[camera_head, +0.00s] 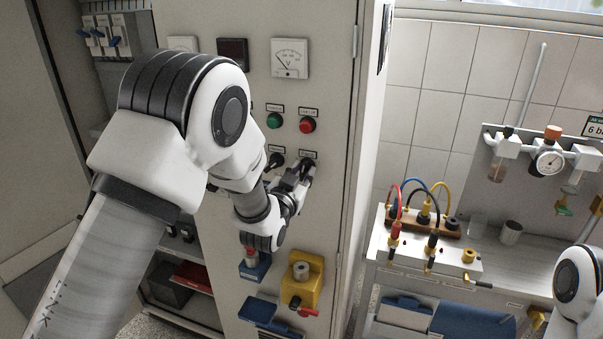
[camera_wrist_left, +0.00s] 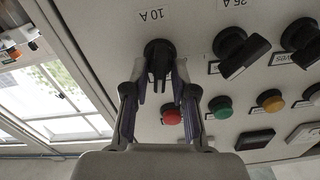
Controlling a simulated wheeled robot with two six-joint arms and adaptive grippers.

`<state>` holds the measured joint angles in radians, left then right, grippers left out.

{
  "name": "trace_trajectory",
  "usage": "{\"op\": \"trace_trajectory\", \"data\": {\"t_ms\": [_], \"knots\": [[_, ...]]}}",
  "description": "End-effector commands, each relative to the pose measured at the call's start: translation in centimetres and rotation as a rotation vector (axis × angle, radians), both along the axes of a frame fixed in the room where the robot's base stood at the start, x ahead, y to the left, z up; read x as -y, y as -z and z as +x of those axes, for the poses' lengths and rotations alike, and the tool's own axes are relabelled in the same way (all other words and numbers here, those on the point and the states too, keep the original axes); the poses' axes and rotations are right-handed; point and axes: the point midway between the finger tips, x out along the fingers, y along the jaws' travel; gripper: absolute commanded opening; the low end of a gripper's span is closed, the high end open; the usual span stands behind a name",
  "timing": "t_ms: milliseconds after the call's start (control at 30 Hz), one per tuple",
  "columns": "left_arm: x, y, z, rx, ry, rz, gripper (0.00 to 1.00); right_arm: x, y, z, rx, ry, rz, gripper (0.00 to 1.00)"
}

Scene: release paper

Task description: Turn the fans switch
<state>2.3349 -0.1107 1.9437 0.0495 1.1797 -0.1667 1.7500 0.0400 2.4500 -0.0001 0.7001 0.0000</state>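My left gripper (camera_head: 304,170) is at the lower right rotary switch of the grey cabinet door. In the left wrist view, its two fingers (camera_wrist_left: 160,72) stand apart, one on each side of a black rotary switch (camera_wrist_left: 157,58) under a "10 A" label. Small gaps seem to show between the fingers and the knob's grip; contact is hard to tell. No label reading "fans" is legible. A second black switch (camera_head: 275,160) sits to the left, and shows under "25 A" in the wrist view (camera_wrist_left: 238,50). My right gripper is out of sight.
Green (camera_head: 274,120) and red (camera_head: 307,124) push buttons and a voltmeter (camera_head: 290,58) sit above the switches. A yellow box (camera_head: 301,283) and blue socket (camera_head: 255,265) are below. A bench with cables (camera_head: 425,222) stands right of the cabinet.

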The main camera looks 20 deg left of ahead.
Motion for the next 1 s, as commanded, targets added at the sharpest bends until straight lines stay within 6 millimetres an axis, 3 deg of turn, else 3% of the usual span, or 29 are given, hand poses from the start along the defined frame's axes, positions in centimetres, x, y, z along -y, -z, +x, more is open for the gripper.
{"op": "trace_trajectory", "data": {"t_ms": [467,1000], "knots": [[-0.1,0.2,0.0,-0.004,0.0,-0.128,0.0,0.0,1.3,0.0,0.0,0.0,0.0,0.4],[-0.3,0.3,0.0,-0.019,0.0,-0.603,0.0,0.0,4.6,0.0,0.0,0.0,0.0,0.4]]}}
